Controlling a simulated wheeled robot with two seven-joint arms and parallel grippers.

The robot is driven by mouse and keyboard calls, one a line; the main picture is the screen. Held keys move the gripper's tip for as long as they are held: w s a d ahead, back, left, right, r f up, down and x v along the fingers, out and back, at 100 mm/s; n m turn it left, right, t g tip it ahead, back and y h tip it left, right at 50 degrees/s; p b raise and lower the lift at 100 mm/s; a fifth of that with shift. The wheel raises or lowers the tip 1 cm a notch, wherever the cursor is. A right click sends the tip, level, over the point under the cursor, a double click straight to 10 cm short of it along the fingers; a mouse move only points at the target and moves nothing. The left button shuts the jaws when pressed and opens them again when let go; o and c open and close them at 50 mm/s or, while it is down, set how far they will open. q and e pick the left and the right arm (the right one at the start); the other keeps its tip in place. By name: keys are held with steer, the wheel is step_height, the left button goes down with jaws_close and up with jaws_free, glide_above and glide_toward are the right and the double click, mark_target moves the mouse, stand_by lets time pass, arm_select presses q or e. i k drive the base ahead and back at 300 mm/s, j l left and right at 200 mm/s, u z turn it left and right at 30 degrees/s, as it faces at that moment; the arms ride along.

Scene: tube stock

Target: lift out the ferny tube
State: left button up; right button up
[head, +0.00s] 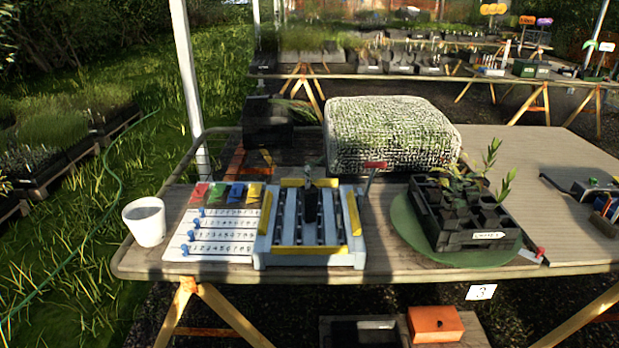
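A black multi-cell tube tray (465,240) stands on a round green mat (408,226) at the right of the table. Several small leafy plants grow from its cells, with a taller leafy stem (490,158) at the back and another (506,185) at the right. At this size I cannot tell which plant is the ferny one. A single dark tube (311,206) with a small grey-green top stands in a white and yellow slotted frame (260,250) left of the tray. Neither of my grippers shows in the head view.
A white cup (145,222) stands at the left edge beside a numbered board (222,236) with blue pegs and coloured tags. A mesh-covered block (390,135) stands behind the frame. A red-handled lever (375,165) rises beside the frame. The brown surface at right is mostly clear.

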mark_target(310, 197)
steer(key=i+l, duration=0.9)
steer(key=i, duration=0.15)
steer(key=i+j+u, duration=0.05)
